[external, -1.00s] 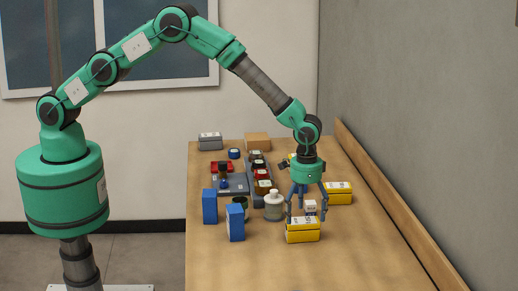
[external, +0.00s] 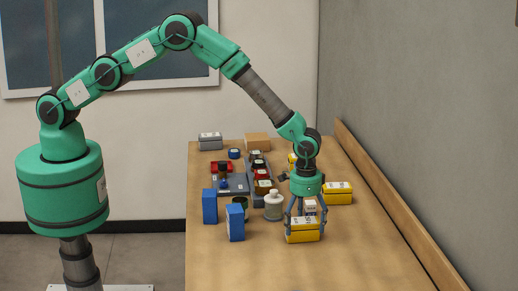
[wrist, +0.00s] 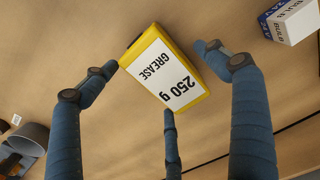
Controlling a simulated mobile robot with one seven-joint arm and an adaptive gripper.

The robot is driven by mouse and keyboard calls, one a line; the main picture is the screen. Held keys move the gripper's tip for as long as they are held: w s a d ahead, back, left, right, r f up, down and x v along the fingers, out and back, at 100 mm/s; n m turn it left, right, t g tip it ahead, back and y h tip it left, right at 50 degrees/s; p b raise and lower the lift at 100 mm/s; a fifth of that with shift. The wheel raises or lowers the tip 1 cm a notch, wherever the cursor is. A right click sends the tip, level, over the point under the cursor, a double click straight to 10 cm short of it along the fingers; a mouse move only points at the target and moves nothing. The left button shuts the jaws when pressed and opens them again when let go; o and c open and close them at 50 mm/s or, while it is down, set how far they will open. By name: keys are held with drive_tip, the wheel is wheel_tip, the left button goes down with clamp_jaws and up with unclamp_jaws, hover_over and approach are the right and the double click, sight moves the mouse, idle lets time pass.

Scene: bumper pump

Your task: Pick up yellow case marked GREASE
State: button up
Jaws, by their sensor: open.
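The yellow case marked GREASE (external: 303,237) lies on the table near its front, with a white label on its upper face. In the wrist view the case (wrist: 168,72) shows the words GREASE and 250 g and lies tilted between the fingers. My gripper (external: 306,225) is open directly above it, with its three blue fingers pointing down and spread around the case. In the wrist view one finger is on the left, one on the right and one below; the right fingertip looks clear of the case. I cannot tell whether the others touch it.
A small white box marked BULB (wrist: 292,22) stands close behind the case. Another yellow case (external: 338,193) lies farther back on the right. A white bottle (external: 273,206) and two blue boxes (external: 235,222) stand to the left. The table front is clear.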

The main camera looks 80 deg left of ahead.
sight(304, 223)
drive_tip(key=shift+f, duration=1.3)
drive_tip(key=shift+c, duration=0.5)
drive_tip(key=c, duration=1.4)
drive_tip(key=shift+o, duration=0.2)
drive_tip(key=shift+r, duration=0.1)
drive_tip(key=shift+r, duration=4.9)
